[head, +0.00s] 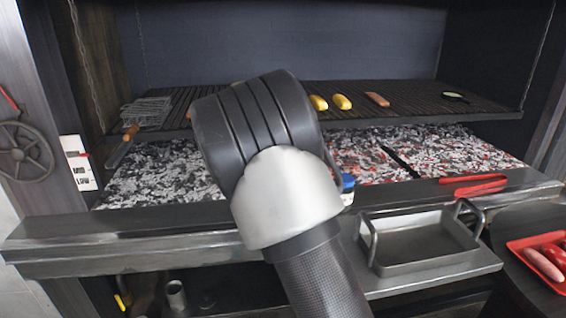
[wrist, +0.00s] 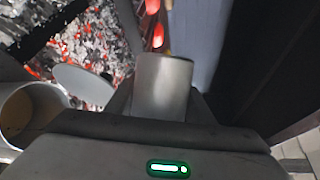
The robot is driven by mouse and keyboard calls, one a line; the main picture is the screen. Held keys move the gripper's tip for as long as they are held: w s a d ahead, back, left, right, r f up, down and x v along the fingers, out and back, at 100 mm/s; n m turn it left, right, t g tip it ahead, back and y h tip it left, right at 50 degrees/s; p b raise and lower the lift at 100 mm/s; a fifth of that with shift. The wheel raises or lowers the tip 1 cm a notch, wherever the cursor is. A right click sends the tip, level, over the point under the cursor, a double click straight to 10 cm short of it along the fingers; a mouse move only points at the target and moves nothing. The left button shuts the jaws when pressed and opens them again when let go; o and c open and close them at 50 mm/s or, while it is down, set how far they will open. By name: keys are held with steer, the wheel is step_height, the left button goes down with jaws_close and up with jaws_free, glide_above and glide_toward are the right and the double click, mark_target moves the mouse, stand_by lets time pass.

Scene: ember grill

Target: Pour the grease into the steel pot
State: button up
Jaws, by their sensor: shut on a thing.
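In the wrist view my gripper (wrist: 161,98) is shut on a plain grey metal cylinder (wrist: 163,82), with a finger on either side of it. I cannot see inside the cylinder, so I cannot tell if it holds grease. Left of it in the wrist view is a round vessel (wrist: 14,112) with a tan inside, cut by the frame edge. A pale flat disc (wrist: 82,84) shows beside that vessel. In the head view my arm hides my gripper and the held cylinder. A small steel pot (head: 176,296) stands on the low shelf at lower left.
Glowing coals (head: 440,150) lie under the grate (head: 430,98), which bears sausages and corn. Red tongs (head: 474,185) lie on the front ledge (head: 130,235). A handled steel pan (head: 422,262) stands on the shelf below. A red tray (head: 520,243) is at right.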

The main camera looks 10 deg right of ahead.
steer(key=shift+s+d+m+b, duration=0.15)
steer(key=shift+m+b, duration=0.25)
steer(key=shift+b, duration=1.6)
steer(key=f+b, duration=0.1)
steer(key=b, duration=0.2)
steer(key=m+t+b, duration=0.1)
steer(key=b, duration=0.3)
steer(key=shift+s+d+f, duration=0.15)
steer(key=shift+f, duration=0.2)
steer(key=shift+s+d+r+m+b, duration=0.2)
steer(key=shift+r+m+b, duration=0.25)
steer(key=shift+r+m, duration=0.3)
steer(key=m, duration=0.1)
steer(key=s+m+t, duration=0.1)
steer(key=m, duration=0.1)
steer(key=d+m+h, duration=0.1)
steer(key=shift+s+d+r+m+t, duration=0.1)
steer(key=shift+s+r+m+t, duration=0.05)
steer(key=shift+r+m+t, duration=0.25)
steer(key=shift+w+a+f+n+g+y, duration=0.15)
steer(key=shift+w+a+n+g, duration=0.1)
steer(key=shift+n, duration=0.5)
steer(key=shift+w+a+f+n+g+y, duration=0.1)
steer(key=shift+w+a+n+g+y, duration=0.1)
steer(key=shift+n, duration=0.55)
steer(key=shift+w+a+f+n+g+y, duration=0.15)
steer(key=shift+w+n+g, duration=0.1)
steer(key=shift+n, duration=0.5)
